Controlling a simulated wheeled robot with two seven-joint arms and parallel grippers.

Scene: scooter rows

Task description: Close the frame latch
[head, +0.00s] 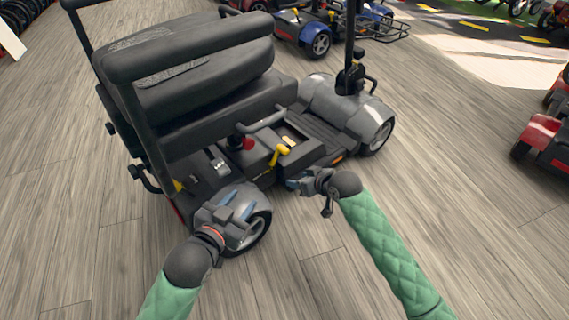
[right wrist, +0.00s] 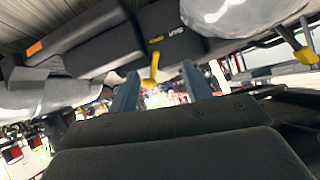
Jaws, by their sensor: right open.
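A dark grey mobility scooter (head: 215,85) stands in the middle of the head view. A yellow lever (head: 280,153), which looks like the frame latch, sticks up from its low side. In the right wrist view a yellow lever (right wrist: 151,68) hangs from the dark body, seen between the two blue-grey fingers. My right gripper (head: 298,184) is open and empty, just below and right of the lever in the head view; it also shows in the right wrist view (right wrist: 160,85). My left gripper (head: 236,207) is over the scooter's near wheel; its finger opening is unclear.
A red knob (head: 248,143) sits near the lever on the scooter. A blue scooter (head: 317,42) stands behind, and a red one (head: 545,135) stands at the right edge.

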